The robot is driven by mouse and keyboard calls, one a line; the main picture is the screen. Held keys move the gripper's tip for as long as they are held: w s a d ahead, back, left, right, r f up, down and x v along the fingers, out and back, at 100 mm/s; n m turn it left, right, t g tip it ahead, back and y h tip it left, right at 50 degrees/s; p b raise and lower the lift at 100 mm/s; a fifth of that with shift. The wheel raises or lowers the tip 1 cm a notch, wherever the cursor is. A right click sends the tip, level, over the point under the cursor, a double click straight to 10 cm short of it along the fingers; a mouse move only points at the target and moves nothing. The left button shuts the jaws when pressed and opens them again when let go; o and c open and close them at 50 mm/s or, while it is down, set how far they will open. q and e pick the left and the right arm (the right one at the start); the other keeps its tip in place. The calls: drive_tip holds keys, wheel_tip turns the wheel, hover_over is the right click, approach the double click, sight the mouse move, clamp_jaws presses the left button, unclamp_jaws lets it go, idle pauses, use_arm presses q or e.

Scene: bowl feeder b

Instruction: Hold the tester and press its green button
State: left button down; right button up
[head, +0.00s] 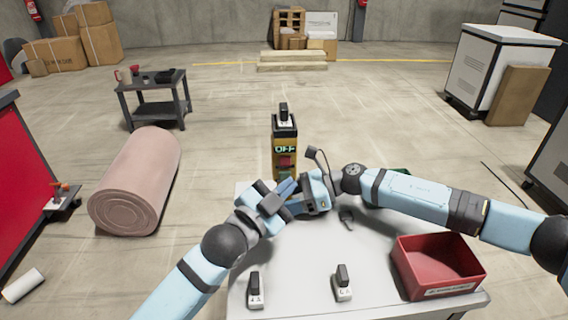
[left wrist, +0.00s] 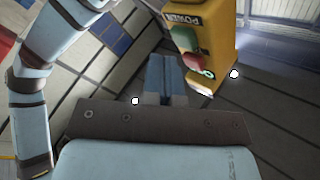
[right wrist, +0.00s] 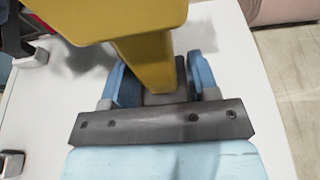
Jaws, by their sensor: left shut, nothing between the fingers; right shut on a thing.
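My right gripper (right wrist: 160,82) is shut on the tester's narrow lower part, with a blue finger on each side. My left gripper (head: 288,187) is shut and empty, its fingertips close to the tester's lower front. In the left wrist view its fingers (left wrist: 166,68) lie beside the buttons; I cannot tell whether they touch.
A black-and-white plug-like piece (head: 284,116) stands on the tester's top. Two similar pieces (head: 255,289) (head: 343,284) stand on the white table (head: 300,270) in front. A red bin (head: 438,290) is at the table's right. The table's middle front is clear.

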idle(0.4)
use_arm(q)
drive_tip(key=shift+w, duration=0.45)
drive_tip(key=shift+w, duration=0.25)
idle(0.4)
drive_tip(key=shift+s, duration=0.75)
drive_tip(key=s, duration=0.6)
idle(0.4)
